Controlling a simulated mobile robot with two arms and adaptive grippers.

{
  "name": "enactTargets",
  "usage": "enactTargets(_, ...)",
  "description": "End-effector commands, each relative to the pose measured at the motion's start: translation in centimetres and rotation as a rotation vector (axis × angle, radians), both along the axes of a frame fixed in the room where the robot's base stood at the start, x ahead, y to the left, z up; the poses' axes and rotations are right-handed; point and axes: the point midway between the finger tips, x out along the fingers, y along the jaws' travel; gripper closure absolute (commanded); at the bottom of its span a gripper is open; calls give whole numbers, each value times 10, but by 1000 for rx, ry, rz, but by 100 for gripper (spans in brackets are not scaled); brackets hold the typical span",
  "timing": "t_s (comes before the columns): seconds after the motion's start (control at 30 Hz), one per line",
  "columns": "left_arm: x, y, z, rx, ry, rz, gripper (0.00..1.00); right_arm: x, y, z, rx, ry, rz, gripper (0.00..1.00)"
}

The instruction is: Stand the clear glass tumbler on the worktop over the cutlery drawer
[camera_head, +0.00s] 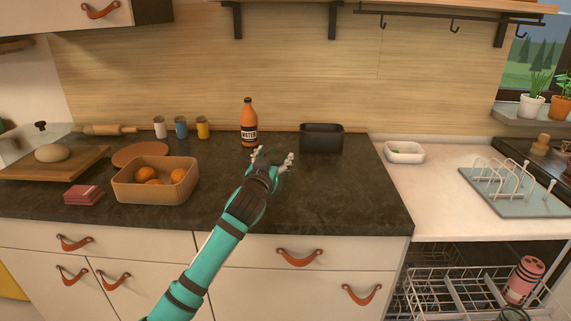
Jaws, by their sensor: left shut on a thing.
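My left gripper (272,156) is over the back middle of the dark worktop (340,195), in front of the orange bottle and left of the black bin. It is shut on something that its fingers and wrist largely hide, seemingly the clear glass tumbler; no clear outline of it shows. I cannot tell whether it touches the worktop. Below this stretch of worktop is a shut drawer (250,257) with a leather pull (299,257). My right gripper is not in view.
An orange bottle (249,122) and black bin (321,138) stand at the back. A fruit box (155,193) is at left. The worktop's front right is clear. At lower right, an open dishwasher rack (465,294) holds a pink striped cup (524,279) and a dark round item (514,314).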

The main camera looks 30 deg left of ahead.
Motion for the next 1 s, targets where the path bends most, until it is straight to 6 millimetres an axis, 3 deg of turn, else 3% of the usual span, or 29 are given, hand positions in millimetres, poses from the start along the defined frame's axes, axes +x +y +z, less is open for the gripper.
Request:
enactTargets(0.1,25,-3,0,-1,-1,0,74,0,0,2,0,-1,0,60)
enactTargets(0.27,40,-5,-3,0,-2,-1,74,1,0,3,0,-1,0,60)
enactTargets(0.6,41,-6,-38,3,1,0,74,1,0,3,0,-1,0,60)
enactTargets(0.93,41,-6,-42,1,-1,-1,74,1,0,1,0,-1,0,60)
enactTargets(0.97,41,-6,-43,1,0,0,35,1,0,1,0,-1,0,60)
enactTargets(1.0,41,-6,-42,1,0,0,29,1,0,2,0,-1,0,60)
